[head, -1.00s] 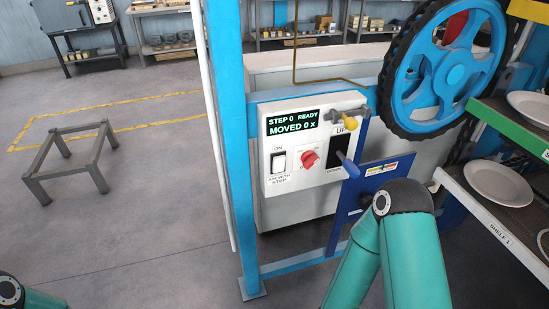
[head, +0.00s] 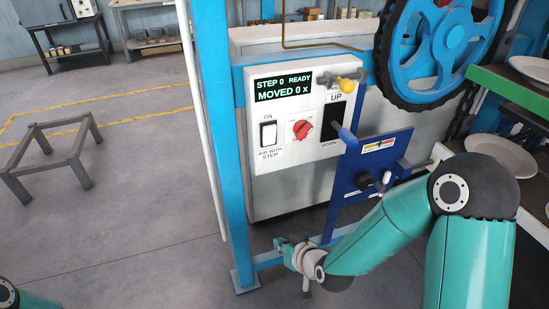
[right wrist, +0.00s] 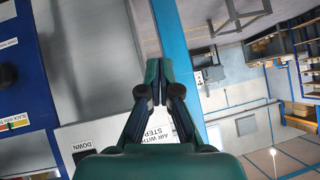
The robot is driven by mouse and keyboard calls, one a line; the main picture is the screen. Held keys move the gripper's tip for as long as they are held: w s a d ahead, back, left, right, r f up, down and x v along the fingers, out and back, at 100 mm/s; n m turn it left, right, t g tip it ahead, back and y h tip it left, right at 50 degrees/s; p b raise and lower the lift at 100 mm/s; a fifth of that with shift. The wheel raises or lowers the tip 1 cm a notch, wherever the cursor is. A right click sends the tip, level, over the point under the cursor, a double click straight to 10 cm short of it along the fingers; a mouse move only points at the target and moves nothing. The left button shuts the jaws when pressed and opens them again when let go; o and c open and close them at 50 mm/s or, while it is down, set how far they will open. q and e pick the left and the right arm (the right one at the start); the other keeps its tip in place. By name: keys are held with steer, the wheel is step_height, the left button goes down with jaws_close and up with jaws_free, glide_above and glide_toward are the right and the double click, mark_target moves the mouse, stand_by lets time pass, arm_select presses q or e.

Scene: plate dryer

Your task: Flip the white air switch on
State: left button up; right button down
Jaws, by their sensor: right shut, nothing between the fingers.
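The white air switch (head: 268,134) is a white rocker in a dark frame, on the white control panel (head: 291,153) under the word ON and above the label AIR WITH STEP. Which way the rocker is tipped is hard to tell. My right gripper (head: 284,250) is below the panel, near the foot of the blue post, clear of the switch. In the right wrist view its fingers (right wrist: 157,75) are together and empty. The AIR WITH STEP label (right wrist: 158,128) shows there behind the fingers; the switch itself is not visible. My left gripper is out of view.
A red knob (head: 302,129) and a blue-tipped lever (head: 346,136) sit right of the switch. A yellow-tipped handle (head: 344,84) juts out above. A blue post (head: 219,140) stands left of the panel; a blue box (head: 369,165) is below right. The floor at left has free room.

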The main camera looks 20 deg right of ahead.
mark_target(271, 128)
arm_select(q)
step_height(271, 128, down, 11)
steer(key=b, duration=0.8)
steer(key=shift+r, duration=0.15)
arm_select(e)
steer(key=w+d+r+t+h, duration=0.1)
steer(key=r+t, duration=0.4)
steer(key=r, duration=0.5)
steer(key=w+d+r+t+h, duration=0.1)
steer(key=d+r+t, duration=0.2)
steer(key=r, duration=0.7)
steer(key=shift+w+n+t, duration=0.35)
steer(key=shift+n+t, duration=0.05)
steer(key=shift+t, duration=0.6)
steer(key=shift+w, duration=0.15)
arm_select(q)
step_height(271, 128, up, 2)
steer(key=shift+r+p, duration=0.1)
steer(key=shift+p, duration=1)
arm_select(e)
steer(key=w, duration=0.4)
steer(key=w+r, duration=0.1)
steer(key=w, duration=0.4)
steer(key=w+r, duration=0.1)
steer(key=w, duration=0.3)
steer(key=shift+w+a+r, duration=0.1)
steer(key=shift+w+a, duration=0.1)
steer(key=shift+w, duration=0.05)
